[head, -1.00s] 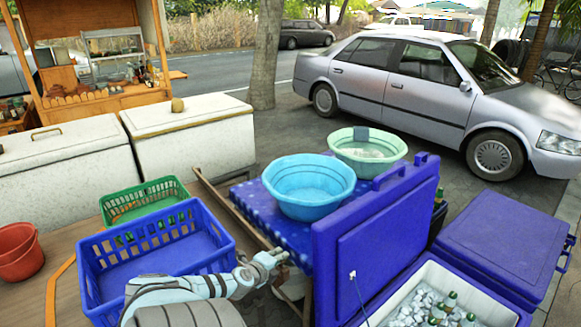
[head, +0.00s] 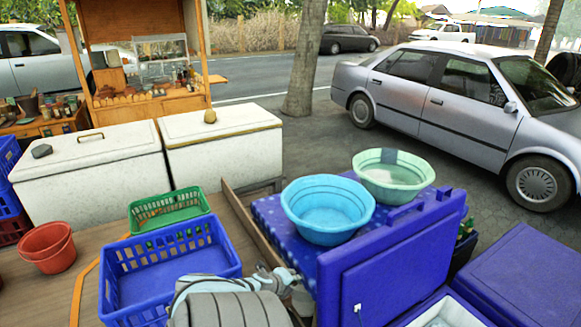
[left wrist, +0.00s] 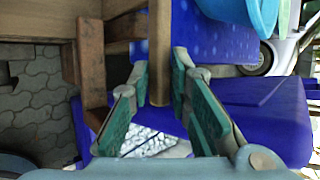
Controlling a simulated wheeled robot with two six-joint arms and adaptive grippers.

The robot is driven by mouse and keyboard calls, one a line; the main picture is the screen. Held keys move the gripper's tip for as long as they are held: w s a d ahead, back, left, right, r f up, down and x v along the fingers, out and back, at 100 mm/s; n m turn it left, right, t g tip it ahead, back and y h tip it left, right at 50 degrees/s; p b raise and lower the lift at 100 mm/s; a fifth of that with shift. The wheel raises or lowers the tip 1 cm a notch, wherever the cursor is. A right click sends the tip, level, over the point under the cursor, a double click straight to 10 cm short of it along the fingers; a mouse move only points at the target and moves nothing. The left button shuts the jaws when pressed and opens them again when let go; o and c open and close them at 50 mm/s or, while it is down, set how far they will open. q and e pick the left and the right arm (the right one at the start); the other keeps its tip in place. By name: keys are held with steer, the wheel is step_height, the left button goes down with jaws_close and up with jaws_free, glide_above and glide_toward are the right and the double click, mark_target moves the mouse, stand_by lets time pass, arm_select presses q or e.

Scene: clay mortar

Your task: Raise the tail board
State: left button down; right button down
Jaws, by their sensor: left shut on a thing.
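A long brown wooden board (head: 250,222), which looks like the tail board, runs between the wooden deck and the blue dotted surface. In the left wrist view a narrow wooden piece (left wrist: 160,45) comes down between the green-padded fingers of my left gripper (left wrist: 159,78). The fingers are on either side of it, shut on it. In the head view my left gripper (head: 289,279) is at the near end of the board, partly hidden by my own arm. How far the board is tilted is hard to tell. My right gripper is not in view.
A blue basket (head: 170,265), a green basket (head: 168,208) and a red bucket (head: 47,248) stand on the deck to the left. Blue and green basins (head: 328,208) (head: 393,178) stand on the dotted surface. An open blue cooler lid (head: 390,255) rises close right of my left gripper.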

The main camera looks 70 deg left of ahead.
arm_select(q)
steer(key=shift+w+a+r, duration=0.15)
steer(key=shift+w+r, duration=0.15)
steer(key=shift+w, duration=0.2)
steer(key=c, duration=1.6)
jaws_free()
steer(key=shift+w+f, duration=0.1)
steer(key=shift+w, duration=0.1)
steer(key=shift+w+a+f, duration=0.1)
steer(key=shift+w+f, duration=0.05)
steer(key=shift+f, duration=0.1)
steer(key=shift+s, duration=0.2)
steer(key=shift+s, duration=0.1)
steer(key=shift+s+d+r, duration=0.25)
steer(key=shift+r, duration=0.05)
steer(key=v, duration=1.1)
steer(key=shift+s, duration=0.1)
